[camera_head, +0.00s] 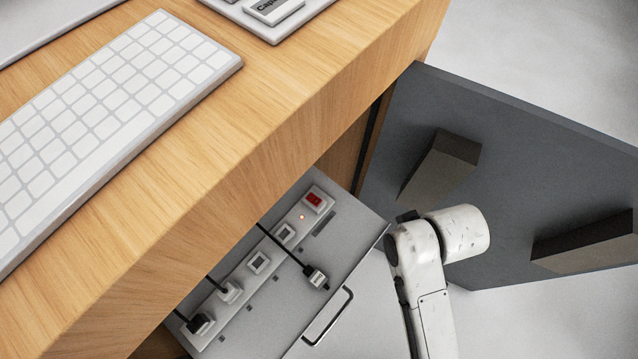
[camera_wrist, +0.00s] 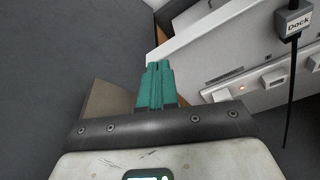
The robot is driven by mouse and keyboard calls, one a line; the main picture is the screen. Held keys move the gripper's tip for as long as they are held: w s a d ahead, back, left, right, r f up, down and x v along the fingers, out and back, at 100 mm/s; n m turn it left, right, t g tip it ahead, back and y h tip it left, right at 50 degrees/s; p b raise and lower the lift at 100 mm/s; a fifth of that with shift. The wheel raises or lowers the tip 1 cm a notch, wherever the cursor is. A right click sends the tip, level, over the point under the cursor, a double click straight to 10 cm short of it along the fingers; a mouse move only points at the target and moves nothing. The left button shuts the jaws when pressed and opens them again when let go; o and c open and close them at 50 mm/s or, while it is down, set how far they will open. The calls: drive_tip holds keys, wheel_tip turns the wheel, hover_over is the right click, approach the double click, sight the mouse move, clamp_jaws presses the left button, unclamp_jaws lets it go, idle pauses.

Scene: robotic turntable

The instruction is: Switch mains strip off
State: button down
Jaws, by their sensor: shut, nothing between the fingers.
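The mains strip (camera_head: 243,275) is a long light-grey bar on the panel under the desk, with several sockets. My gripper (camera_wrist: 159,67) has teal fingers pressed together and empty. They point left of the strip's near end and appear apart from it. In the head view my fingers are hidden.
The wooden desk (camera_head: 215,150) with a keyboard (camera_head: 110,100) overhangs the strip. A dark open door (camera_head: 540,150) with brown blocks stands at the right, close to my arm. Two plugs fill the strip's lower sockets.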

sight(316, 204)
drive_tip(key=w+a+r+n+y+p, duration=0.1)
drive_tip(key=w+a+r+n+p, duration=0.1)
drive_tip(key=a+r, duration=0.2)
drive_tip(key=w+a+r+n+y+p, duration=0.1)
drive_tip(key=w+a+r+n+p, duration=0.2)
drive_tip(key=a, duration=0.7)
drive_tip(key=shift+w+a+r, duration=0.25)
drive_tip(key=shift+w+r, duration=0.1)
drive_tip(key=shift+r, duration=0.5)
drive_tip(key=shift+f, duration=0.1)
drive_tip(key=x, duration=0.9)
drive_tip(key=shift+w+f, duration=0.25)
drive_tip(key=shift+f, duration=0.15)
drive_tip(key=shift+s+d+f+t+y+b, duration=0.3)
drive_tip(key=shift+f+t+b, duration=0.1)
drive_tip(key=shift+f+b, duration=0.1)
drive_tip(key=shift+a, duration=0.1)
drive_tip(key=shift+w+r, duration=0.1)
drive_tip(key=shift+w, duration=0.05)
